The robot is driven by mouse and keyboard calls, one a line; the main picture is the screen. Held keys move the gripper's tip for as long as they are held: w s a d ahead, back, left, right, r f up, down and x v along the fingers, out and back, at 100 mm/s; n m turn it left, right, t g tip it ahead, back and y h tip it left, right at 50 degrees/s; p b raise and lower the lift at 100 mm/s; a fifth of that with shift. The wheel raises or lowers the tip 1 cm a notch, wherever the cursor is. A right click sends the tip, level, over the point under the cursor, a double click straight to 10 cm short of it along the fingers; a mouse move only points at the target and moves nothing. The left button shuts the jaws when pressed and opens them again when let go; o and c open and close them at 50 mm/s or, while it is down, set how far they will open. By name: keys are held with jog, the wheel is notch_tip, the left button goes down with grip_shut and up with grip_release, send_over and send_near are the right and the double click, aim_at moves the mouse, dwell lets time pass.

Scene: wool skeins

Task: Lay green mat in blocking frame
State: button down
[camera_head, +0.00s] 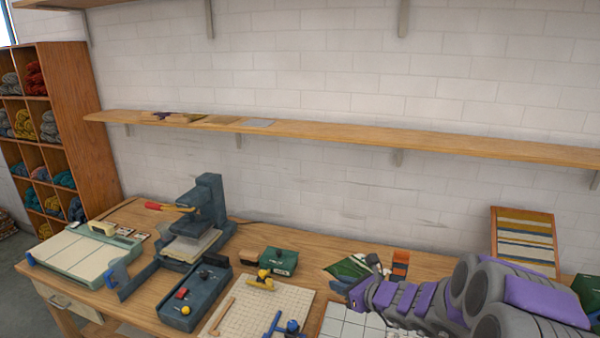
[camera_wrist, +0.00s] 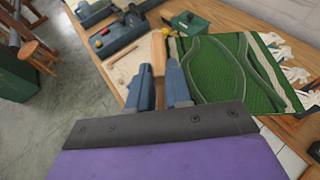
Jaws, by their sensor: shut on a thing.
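The green mat (camera_wrist: 220,75), with paler curved bands and white fringe at its right end, spreads right of the fingers in the wrist view. In the head view only a tilted part of the mat (camera_head: 346,269) shows, the rest hidden behind my arm. My gripper (camera_wrist: 158,82) is shut; a tan wooden strip (camera_wrist: 158,52) at the mat's left side stands between its blue fingers. How strip and mat join is unclear. A white gridded panel (camera_head: 352,321) and a pale pegged board (camera_head: 290,298) lie on the table; I cannot tell which is the blocking frame.
Yellow (camera_head: 261,280) and blue (camera_head: 290,327) pieces sit on the pegged board. A green box (camera_head: 279,261), a blue-grey tray (camera_head: 195,298) and a press (camera_head: 208,210) stand left of the mat. A striped panel (camera_head: 525,240) leans at the wall.

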jog(key=s+d+r+m+t+h, duration=0.1)
jog(key=d+r+m+t+h, duration=0.1)
jog(key=r, duration=0.8)
jog(key=shift+s+d+r+m+h, duration=0.2)
jog(key=shift+d+m+h, duration=0.3)
jog(key=shift+m+h, duration=0.7)
jog(key=shift+f, duration=0.1)
